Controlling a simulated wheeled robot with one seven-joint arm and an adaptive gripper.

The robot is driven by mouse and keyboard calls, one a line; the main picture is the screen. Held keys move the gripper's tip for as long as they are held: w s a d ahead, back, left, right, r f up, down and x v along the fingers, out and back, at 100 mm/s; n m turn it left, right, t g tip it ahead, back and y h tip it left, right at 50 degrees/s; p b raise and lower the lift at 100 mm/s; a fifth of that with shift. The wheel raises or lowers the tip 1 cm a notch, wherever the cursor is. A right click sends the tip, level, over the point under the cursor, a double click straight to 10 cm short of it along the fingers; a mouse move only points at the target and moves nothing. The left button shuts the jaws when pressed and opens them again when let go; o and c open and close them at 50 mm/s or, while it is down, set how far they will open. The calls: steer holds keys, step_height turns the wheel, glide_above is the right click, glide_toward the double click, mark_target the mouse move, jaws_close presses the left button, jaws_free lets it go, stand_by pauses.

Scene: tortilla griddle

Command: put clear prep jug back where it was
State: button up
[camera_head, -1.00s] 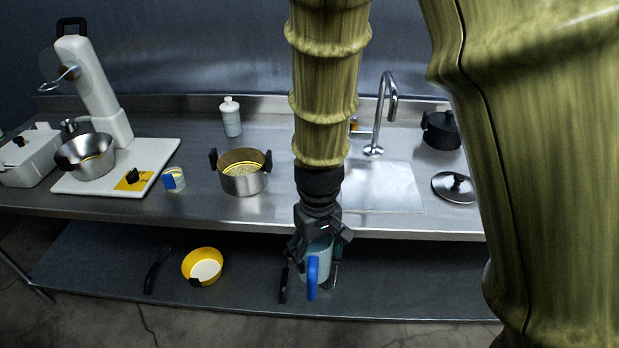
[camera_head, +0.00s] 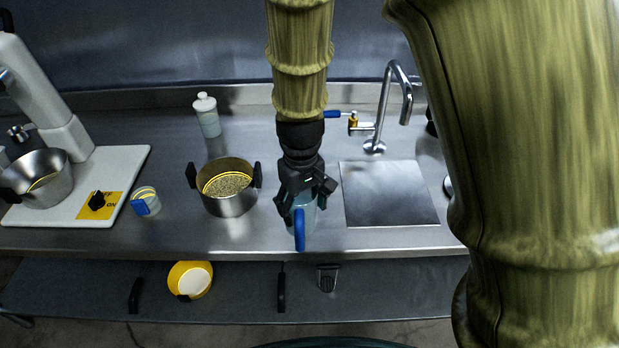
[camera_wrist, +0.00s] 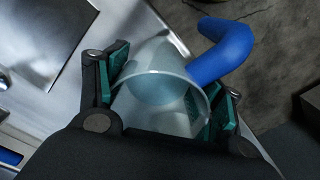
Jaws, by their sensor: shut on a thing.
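The clear prep jug (camera_head: 306,212) is a pale see-through vessel with a blue handle (camera_head: 299,230). My gripper (camera_head: 304,196) is shut on it from above, near the front edge of the steel counter, between the pot and the sink panel. In the wrist view the jug (camera_wrist: 160,85) sits between my green-padded fingers (camera_wrist: 168,100), its blue handle pointing to the upper right. I cannot tell whether the jug's base touches the counter.
A pot of grain (camera_head: 230,203) stands close on the left, with a small blue-handled cup (camera_head: 145,201) farther left. A white bottle (camera_head: 207,115) stands behind. The tap (camera_head: 376,146) and flat sink panel (camera_head: 390,195) are right. The lower shelf (camera_head: 230,292) holds a yellow bowl (camera_head: 190,280).

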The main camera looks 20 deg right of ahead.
steer(key=shift+w+d+f+p, duration=0.85)
steer(key=shift+w+d+p, duration=0.2)
steer(key=shift+w, duration=1)
steer(key=shift+w+d+f+p, duration=0.9)
steer(key=shift+w+d+p, duration=0.1)
steer(key=shift+w, duration=1.1)
steer(key=shift+w+d+f+p, duration=0.85)
steer(key=shift+w+d+p, duration=0.15)
steer(key=shift+w, duration=1.05)
steer(key=shift+f, duration=0.15)
steer(key=o, duration=1.6)
steer(key=shift+o, duration=0.2)
steer(key=shift+r, duration=0.2)
step_height(320, 180, up, 12)
steer(key=b, duration=0.4)
